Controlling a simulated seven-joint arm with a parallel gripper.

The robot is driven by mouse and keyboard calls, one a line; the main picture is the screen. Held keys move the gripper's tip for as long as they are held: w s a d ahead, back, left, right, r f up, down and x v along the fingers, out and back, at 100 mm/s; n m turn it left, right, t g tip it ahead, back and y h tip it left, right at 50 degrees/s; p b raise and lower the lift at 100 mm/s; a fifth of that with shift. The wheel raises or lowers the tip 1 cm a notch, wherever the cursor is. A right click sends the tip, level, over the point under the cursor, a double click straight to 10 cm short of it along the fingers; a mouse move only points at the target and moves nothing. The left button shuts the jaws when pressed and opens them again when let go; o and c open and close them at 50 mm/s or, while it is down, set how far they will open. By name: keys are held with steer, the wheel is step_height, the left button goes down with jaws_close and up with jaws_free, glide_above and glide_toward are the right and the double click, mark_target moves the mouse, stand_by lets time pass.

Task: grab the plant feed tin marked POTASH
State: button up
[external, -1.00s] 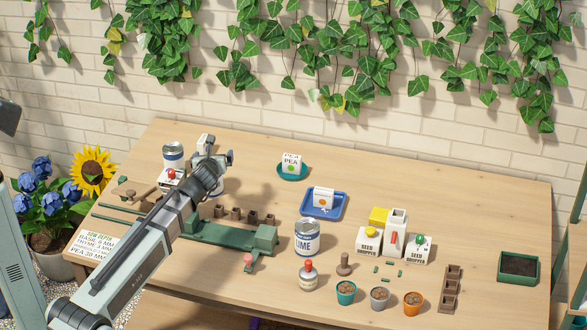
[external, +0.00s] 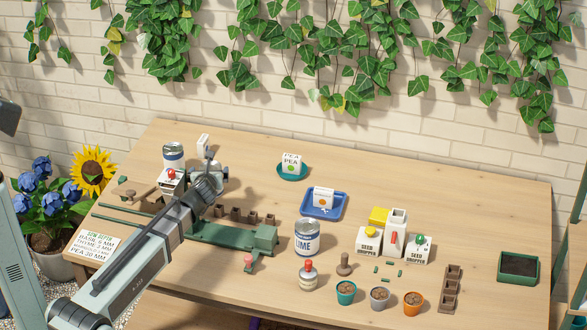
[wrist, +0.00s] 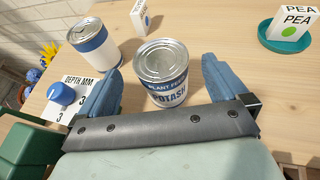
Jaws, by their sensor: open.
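The POTASH tin (wrist: 163,75) is a silver can with a blue and white label reading PLANT FEED and POTASH. In the wrist view it stands upright between the two blue fingers of my gripper (wrist: 165,85). The fingers are spread, with a gap visible on each side of the tin. In the external view my gripper (external: 215,172) is at the left back of the table, and the tin is mostly hidden behind it.
Another tin (wrist: 92,42) with a blue and white label stands left of the POTASH tin; it also shows in the external view (external: 173,157). A LIME tin (external: 307,238) stands mid-table. A PEA packet (wrist: 290,22) sits on a teal dish. A green device (external: 220,234) lies nearer the front.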

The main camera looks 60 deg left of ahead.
steer(key=x, duration=0.5)
steer(key=shift+f, duration=0.4)
steer(key=shift+c, duration=0.3)
steer(key=shift+r, duration=0.1)
steer(key=c, duration=1.3)
